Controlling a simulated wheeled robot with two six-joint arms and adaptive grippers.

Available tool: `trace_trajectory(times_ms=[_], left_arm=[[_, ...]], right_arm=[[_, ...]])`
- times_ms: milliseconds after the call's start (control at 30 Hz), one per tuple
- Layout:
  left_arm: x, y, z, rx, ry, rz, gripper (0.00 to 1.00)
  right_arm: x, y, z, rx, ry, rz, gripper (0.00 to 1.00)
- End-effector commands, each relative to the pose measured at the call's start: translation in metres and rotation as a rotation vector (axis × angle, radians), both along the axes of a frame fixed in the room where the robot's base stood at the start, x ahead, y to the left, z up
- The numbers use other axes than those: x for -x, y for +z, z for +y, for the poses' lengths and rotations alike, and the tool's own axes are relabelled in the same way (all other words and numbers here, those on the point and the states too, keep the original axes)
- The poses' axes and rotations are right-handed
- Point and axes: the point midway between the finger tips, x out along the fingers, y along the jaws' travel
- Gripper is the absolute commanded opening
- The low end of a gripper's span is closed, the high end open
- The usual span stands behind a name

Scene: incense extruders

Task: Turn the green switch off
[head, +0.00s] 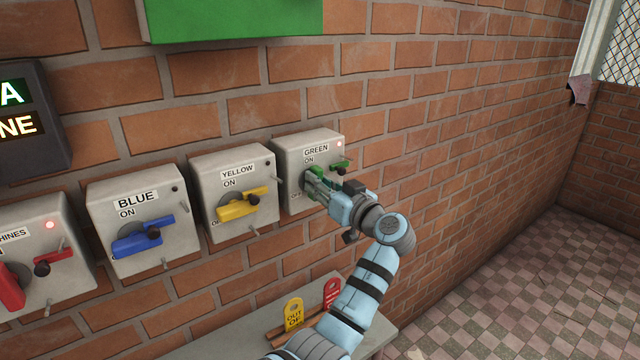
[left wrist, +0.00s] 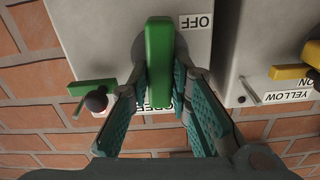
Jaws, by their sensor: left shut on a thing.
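The green switch box (head: 291,152) is on the brick wall, rightmost in the row, with GREEN and ON labels and a lit red lamp (head: 339,144). My left gripper (head: 318,186) is at its front, shut on the green handle (left wrist: 159,62). In the left wrist view the handle stands between the two teal fingers (left wrist: 160,85), beside the OFF label (left wrist: 196,21). A small green latch with a black knob (left wrist: 96,99) is beside the fingers, apart from the handle. The gripper hides much of the handle in the head view. My right gripper is not in view.
The yellow (head: 222,167) and blue (head: 115,197) switch boxes are to the left, then a machines box (head: 40,222) with a lit red lamp. Below is a ledge (head: 225,333) with yellow (head: 294,313) and red (head: 331,291) tags. Open floor lies right.

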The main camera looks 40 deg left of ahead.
Motion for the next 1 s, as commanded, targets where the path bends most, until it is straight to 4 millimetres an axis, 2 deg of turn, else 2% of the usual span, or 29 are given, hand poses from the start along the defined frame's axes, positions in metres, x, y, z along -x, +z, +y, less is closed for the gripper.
trace_trajectory(times_ms=[467,1000], left_arm=[[-0.003,-0.003,-0.002,-0.109,0.000,0.380,0.00],[-0.006,-0.005,-0.003,-0.255,-0.002,0.872,0.00]], right_arm=[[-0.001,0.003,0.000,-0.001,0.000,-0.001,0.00],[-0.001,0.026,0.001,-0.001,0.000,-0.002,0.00]])
